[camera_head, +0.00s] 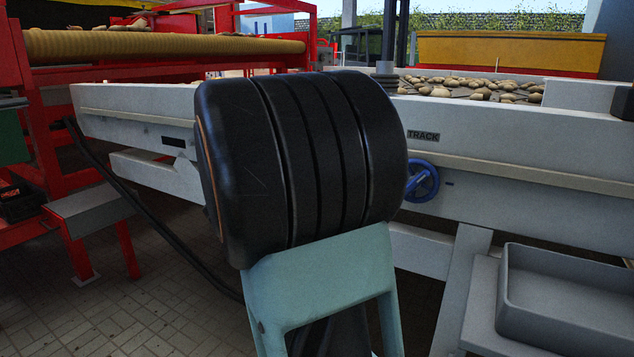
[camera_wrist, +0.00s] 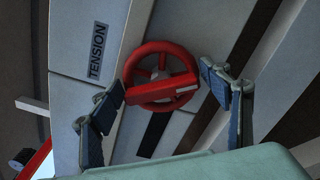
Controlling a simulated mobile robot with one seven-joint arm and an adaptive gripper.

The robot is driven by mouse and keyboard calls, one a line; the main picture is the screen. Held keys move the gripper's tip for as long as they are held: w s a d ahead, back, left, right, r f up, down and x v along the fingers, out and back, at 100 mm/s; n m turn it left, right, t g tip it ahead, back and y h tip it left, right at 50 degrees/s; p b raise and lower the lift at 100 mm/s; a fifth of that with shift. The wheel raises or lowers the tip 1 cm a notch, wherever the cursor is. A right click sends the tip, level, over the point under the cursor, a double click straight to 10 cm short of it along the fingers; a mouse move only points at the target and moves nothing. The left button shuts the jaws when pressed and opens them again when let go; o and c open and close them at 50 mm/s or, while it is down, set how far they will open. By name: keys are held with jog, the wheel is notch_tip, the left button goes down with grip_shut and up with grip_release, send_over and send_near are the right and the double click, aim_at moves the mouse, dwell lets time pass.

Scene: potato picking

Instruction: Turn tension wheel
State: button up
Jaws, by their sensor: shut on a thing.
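The red tension wheel (camera_wrist: 163,97) shows in the wrist view on a grey panel, with a "TENSION" label (camera_wrist: 97,50) to its upper left. It has a round rim, spokes and a block with a pale stripe across its lower right. My gripper (camera_wrist: 162,80) has one dark blue-padded finger on the left of the wheel and one on the right, and is shut on its rim. The exact finger contact is hard to see. In the head view the red wheel does not show; my arm blocks the middle.
A blue wheel (camera_head: 422,181) sits by a "TRACK" label (camera_head: 423,136) on the grey machine side (camera_head: 520,185). A grey tray (camera_head: 570,300) is at the lower right. Potatoes (camera_head: 475,88) lie on the machine behind. Red framework (camera_head: 60,150) stands at left, with paved floor below.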

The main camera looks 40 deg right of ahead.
jog(key=shift+f+m+b, duration=0.1)
jog(key=shift+m+b, duration=0.4)
jog(key=o, duration=0.9)
jog(key=v, duration=1.2)
